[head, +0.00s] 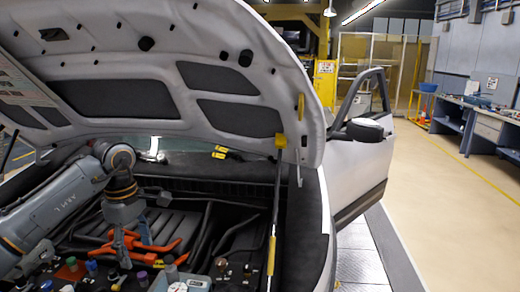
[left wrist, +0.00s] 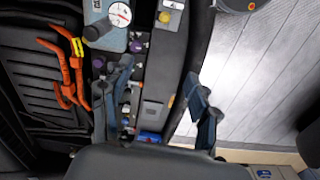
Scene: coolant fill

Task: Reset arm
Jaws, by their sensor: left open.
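My left arm reaches in from the left over the open engine bay in the head view. Its gripper (head: 120,240) points down above the bay's front part. In the left wrist view the gripper's two dark blue fingers (left wrist: 155,88) stand wide apart with nothing held between them. Below them is a dark panel strip with several small coloured caps. My right gripper is in neither view.
The raised hood (head: 235,80) hangs above my arm, with a prop strut (head: 274,215) on its right. Orange-handled pliers (head: 150,244) lie in the bay; they also show in the left wrist view (left wrist: 66,75). A dial gauge (left wrist: 119,14) is nearby. A workbench (head: 480,122) stands far right.

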